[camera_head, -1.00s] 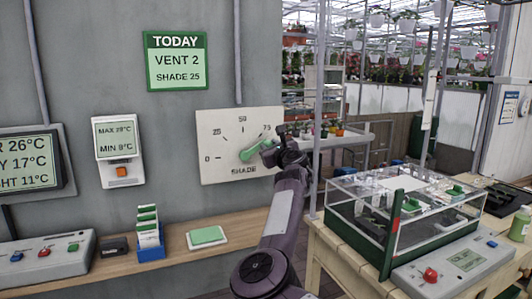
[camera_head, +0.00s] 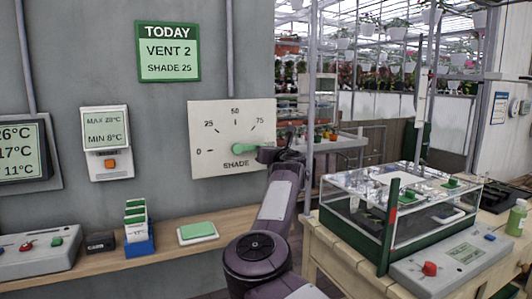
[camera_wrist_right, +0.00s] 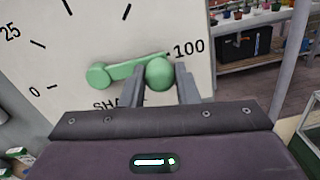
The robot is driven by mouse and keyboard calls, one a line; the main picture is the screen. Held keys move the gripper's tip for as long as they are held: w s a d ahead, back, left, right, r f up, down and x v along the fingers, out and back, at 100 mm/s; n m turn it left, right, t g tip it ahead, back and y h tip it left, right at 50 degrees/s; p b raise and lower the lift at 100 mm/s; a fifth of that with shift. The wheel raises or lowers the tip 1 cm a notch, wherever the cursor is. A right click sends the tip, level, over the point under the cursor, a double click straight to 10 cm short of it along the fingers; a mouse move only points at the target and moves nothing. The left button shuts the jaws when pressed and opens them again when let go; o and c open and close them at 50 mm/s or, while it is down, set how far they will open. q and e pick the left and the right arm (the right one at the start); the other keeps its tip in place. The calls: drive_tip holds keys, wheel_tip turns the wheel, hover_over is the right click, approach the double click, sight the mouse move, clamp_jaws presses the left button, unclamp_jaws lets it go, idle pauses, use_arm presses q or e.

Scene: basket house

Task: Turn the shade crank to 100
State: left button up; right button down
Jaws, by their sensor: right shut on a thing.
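The green shade crank (camera_head: 246,148) is on a white dial plate (camera_head: 212,115) on the grey wall. In the head view the crank points right, nearly level, past the 75 mark. My right gripper (camera_head: 278,152) covers its outer end and the 100 mark. In the right wrist view the crank (camera_wrist_right: 125,69) runs from its hub to a round knob (camera_wrist_right: 159,72), and its end points towards the 100 label (camera_wrist_right: 188,47). My right gripper (camera_wrist_right: 161,80) is shut on the knob, one finger on each side. My left gripper is not in view.
A TODAY sign (camera_head: 168,52) reads VENT 2, SHADE 25. A wooden shelf (camera_head: 185,249) below the dial holds a green pad (camera_head: 197,232) and a blue card box (camera_head: 138,246). A glass-topped case (camera_head: 355,230) stands on a bench to the right of my arm.

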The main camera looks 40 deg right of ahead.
drive_tip(key=shift+f, duration=0.3)
drive_tip(key=c, duration=1.5)
unclamp_jaws()
drive_tip(key=o, duration=0.4)
drive_tip(key=shift+r, duration=0.15)
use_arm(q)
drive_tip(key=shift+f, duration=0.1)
use_arm(e)
drive_tip(key=shift+s, duration=0.1)
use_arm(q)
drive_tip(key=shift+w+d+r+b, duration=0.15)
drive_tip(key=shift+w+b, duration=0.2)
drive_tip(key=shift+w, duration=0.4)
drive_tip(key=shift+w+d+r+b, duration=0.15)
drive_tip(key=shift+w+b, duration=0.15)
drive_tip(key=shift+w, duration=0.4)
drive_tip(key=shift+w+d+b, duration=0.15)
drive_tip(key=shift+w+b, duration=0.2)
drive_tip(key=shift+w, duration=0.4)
use_arm(e)
drive_tip(key=shift+v, duration=3.8)
